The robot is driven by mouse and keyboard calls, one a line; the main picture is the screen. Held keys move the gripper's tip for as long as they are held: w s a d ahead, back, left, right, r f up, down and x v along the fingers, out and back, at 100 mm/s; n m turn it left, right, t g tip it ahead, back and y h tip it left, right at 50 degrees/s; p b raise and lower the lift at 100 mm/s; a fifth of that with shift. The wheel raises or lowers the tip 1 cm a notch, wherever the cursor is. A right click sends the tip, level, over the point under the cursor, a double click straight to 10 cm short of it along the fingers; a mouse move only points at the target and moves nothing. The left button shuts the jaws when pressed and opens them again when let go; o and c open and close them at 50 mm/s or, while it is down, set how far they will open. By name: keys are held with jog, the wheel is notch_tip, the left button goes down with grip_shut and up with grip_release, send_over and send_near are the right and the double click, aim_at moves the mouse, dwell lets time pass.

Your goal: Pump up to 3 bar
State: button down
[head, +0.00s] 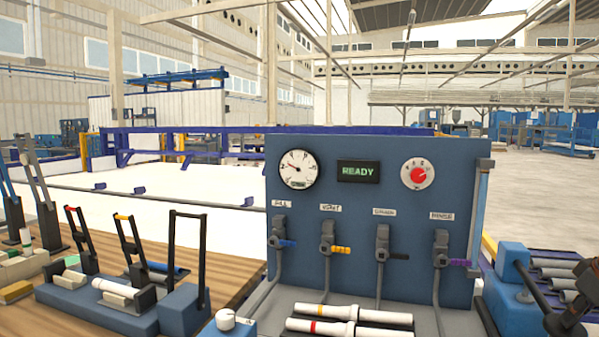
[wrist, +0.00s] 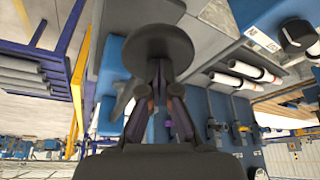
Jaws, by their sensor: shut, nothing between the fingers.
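The blue panel (head: 375,270) stands ahead in the head view. A blue block (head: 513,300) with a dark lever (head: 568,318) stands at the lower right of the head view.
A red dial (head: 418,174) and several lever valves (head: 328,240) are on the panel. White pipes (head: 350,313) lie before it. Clamp fixtures with upright handles (head: 185,270) crowd the wooden bench (head: 75,315) at left. Dark rollers (head: 555,275) lie at right.

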jog(key=shift+f, duration=0.3)
jog(key=shift+f+b, duration=0.3)
jog(key=shift+f, duration=0.05)
jog(key=shift+f+b, duration=0.45)
jog(key=shift+f, duration=0.2)
dwell(0.4)
jog(key=shift+s+a+r+p, duration=0.15)
jog(key=shift+r+p, duration=0.8)
jog(key=shift+r, duration=1.05)
jog(key=shift+s+d+r+p, duration=0.15)
jog(key=shift+r+p, duration=0.75)
jog(key=shift+r, duration=1.1)
jog(key=shift+a, duration=0.1)
notch_tip(320, 180, up, 6)
jog(key=p, duration=0.3)
jog(key=shift+p, duration=0.35)
